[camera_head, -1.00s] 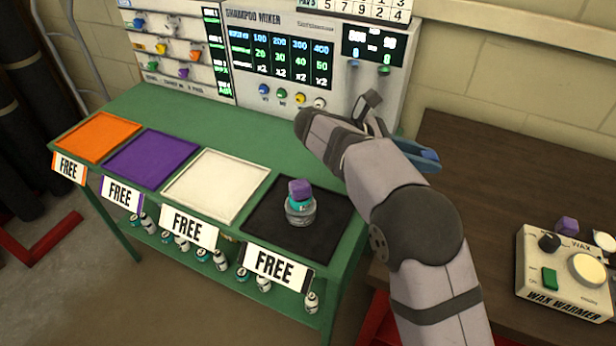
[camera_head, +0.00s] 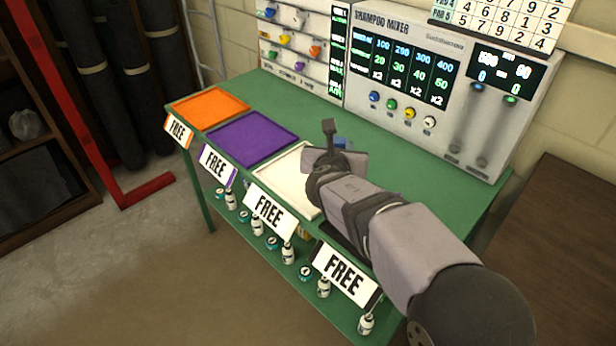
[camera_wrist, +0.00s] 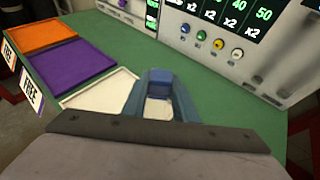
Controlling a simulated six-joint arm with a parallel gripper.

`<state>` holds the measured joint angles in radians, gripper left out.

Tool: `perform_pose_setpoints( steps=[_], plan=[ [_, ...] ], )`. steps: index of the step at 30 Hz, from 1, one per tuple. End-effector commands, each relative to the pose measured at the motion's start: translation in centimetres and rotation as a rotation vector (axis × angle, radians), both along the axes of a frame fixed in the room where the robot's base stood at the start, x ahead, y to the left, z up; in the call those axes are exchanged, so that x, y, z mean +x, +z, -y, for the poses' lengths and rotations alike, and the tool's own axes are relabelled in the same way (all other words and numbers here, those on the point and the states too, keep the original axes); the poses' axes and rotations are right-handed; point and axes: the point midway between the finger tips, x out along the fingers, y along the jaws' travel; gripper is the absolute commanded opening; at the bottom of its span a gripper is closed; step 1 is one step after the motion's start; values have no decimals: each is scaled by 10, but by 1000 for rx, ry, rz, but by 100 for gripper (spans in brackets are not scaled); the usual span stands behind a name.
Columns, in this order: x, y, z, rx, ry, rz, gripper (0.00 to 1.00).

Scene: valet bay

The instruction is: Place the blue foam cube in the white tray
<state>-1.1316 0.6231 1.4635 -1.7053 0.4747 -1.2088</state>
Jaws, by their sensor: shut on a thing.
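The blue foam cube (camera_wrist: 160,82) sits between the two blue-grey fingers of my gripper (camera_wrist: 160,92) in the wrist view. My gripper is shut on it. In the head view my gripper (camera_head: 340,145) is mostly hidden behind my wrist, and only a bit of blue shows there. The white tray (camera_head: 283,180) lies on the green bench, third from the left, partly covered by my arm. In the wrist view the white tray (camera_wrist: 98,90) is just left of the fingers, which overlap its right part. The height of the cube above the bench is hard to tell.
An orange tray (camera_head: 210,106) and a purple tray (camera_head: 252,139) lie left of the white one, bare. FREE signs hang along the bench front. A shampoo mixer (camera_head: 440,90) stands at the back. A brown table (camera_head: 560,230) is at the right.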

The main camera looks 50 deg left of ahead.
Motion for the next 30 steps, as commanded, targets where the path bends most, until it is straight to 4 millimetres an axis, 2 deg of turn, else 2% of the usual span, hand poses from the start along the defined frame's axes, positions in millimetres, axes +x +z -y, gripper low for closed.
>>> perform_pose_setpoints(
  steps=[3, 9, 19, 30],
  plan=[
    [-16, -11, -15, -1, 89, -1, 5],
    [-31, -21, -26, 1, 155, 0, 5],
    [-35, -30, -29, 1, 168, 1, 5],
    [-35, -80, -29, 1, 167, 1, 5]
  ],
)
